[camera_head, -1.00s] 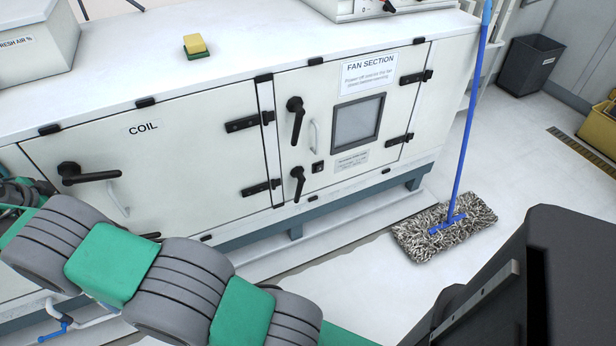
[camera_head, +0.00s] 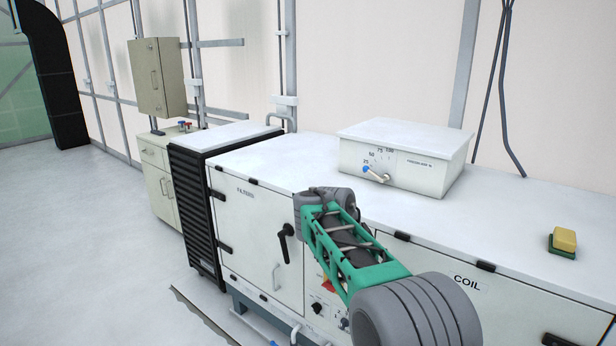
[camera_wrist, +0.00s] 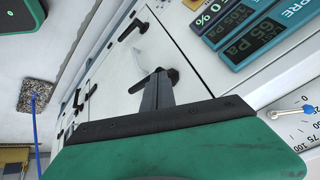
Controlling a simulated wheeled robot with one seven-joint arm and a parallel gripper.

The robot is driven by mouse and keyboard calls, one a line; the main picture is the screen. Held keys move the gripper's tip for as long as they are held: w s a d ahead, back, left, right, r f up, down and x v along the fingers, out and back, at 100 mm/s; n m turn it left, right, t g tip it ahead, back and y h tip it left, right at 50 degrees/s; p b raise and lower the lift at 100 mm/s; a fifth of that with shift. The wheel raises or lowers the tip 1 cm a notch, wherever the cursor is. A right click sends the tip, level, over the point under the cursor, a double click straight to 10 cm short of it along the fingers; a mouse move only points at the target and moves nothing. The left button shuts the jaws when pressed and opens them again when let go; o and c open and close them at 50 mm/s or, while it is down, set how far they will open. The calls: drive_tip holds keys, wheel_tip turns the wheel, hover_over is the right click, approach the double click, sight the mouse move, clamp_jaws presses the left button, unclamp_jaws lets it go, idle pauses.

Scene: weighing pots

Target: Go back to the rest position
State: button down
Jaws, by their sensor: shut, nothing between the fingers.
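My gripper (camera_wrist: 158,92) shows in the wrist view as two dark fingers pressed together beyond a green and black palm. It is shut and empty, with the white machine's (camera_head: 242,225) front panels and black handles behind it. In the head view my green and grey arm reaches across the machine's front, between the filters door and the coil door. The fingers cannot be made out there. I cannot tell from the pictures whether the arm touches anything.
A dial box (camera_head: 400,160) and a yellow-green sponge (camera_head: 563,241) are on the machine top. A wall cabinet (camera_head: 157,76) hangs behind a low cabinet (camera_head: 160,180). The floor at left is clear. The wrist view shows pressure displays (camera_wrist: 240,30) and a mop (camera_wrist: 38,95).

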drive_tip(key=s+d+r+n+y+p, duration=0.1)
drive_tip(key=s+d+r+n+p, duration=0.15)
drive_tip(key=s+r+n, duration=0.55)
drive_tip(key=s+a+f+n+y+p, duration=0.1)
drive_tip(key=s+a+f+n+p, duration=0.1)
drive_tip(key=s, duration=0.9)
drive_tip(key=s+a+f+n+y+p, duration=0.1)
drive_tip(key=s+n, duration=0.4)
drive_tip(key=s, duration=0.7)
drive_tip(key=f+y+p, duration=0.1)
drive_tip(key=p, duration=0.1)
drive_tip(key=shift+s+a+g+y+p, duration=0.2)
drive_tip(key=shift+a+g+y+p, duration=0.1)
drive_tip(key=shift+a+g, duration=0.1)
